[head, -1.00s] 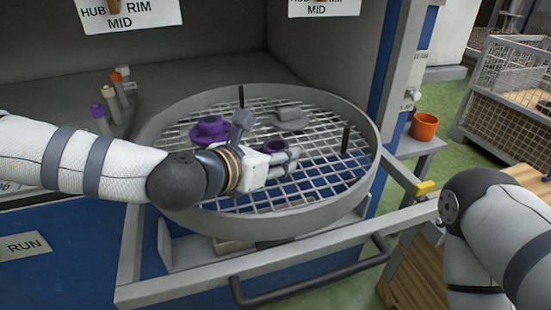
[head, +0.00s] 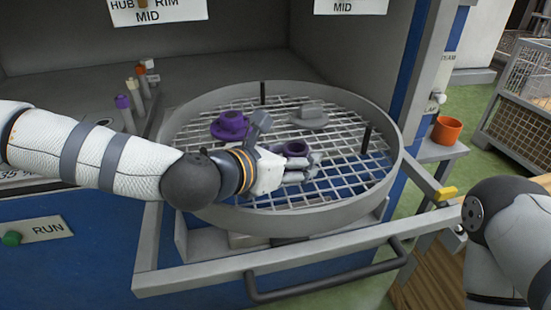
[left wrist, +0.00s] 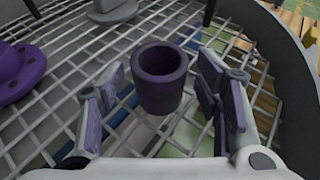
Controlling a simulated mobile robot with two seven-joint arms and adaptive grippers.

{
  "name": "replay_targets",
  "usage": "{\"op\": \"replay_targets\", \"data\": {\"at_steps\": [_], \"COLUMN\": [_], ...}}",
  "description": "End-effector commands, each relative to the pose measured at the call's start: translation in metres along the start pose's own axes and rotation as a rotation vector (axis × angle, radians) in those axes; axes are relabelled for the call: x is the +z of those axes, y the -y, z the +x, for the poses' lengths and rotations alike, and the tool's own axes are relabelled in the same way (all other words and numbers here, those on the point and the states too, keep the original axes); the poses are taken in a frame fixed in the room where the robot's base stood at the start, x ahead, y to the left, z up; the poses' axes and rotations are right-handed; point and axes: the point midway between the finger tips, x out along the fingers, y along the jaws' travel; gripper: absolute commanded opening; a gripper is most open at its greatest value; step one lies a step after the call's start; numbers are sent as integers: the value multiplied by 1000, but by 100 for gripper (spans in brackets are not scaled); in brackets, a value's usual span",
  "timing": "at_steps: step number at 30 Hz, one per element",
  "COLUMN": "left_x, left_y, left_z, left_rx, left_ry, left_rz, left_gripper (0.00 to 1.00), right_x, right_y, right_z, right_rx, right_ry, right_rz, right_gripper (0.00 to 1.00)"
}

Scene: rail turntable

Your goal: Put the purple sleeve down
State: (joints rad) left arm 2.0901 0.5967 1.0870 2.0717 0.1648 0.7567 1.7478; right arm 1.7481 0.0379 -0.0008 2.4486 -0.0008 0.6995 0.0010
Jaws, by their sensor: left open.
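The purple sleeve (left wrist: 162,82) is a dark, hollow, round piece. It stands upright between my left gripper's fingers (left wrist: 163,108) in the left wrist view, with a gap on each side. It appears to rest on the wire mesh; its bottom contact is hard to see. In the head view the sleeve (head: 297,148) shows just behind my open left gripper (head: 300,166), inside the round grey basket (head: 290,222). My right arm shows at the lower right of the head view, but its gripper is out of frame.
Two dark posts rise from the basket. An orange cup (head: 446,130) stands on a side shelf. A dark handle (head: 330,277) crosses the front. Mesh right of the sleeve is clear.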

Motion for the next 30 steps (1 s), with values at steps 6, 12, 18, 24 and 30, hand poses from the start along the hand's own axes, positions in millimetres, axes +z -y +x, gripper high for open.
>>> {"op": "replay_targets", "data": {"at_steps": [6,12,18,24,30], "left_x": [5,4,2,0,0], "left_y": [0,-1,0,0,0], "left_z": [-54,-94,-108,-108,-108], "left_rx": [3,4,2,1,1], "left_ry": [8,6,3,1,1], "left_rz": [2,2,0,0,0], "left_gripper": [58,58,58,58,58], "right_x": [-7,-12,-13,-13,-13], "right_y": [0,1,1,1,1], "right_z": [-13,-22,-24,-24,-23], "right_rx": [-2,-3,-3,-3,-3], "right_ry": [-35,-62,-68,-66,-66], "right_rz": [1,1,1,1,1], "right_gripper": [40,40,40,40,40]}}
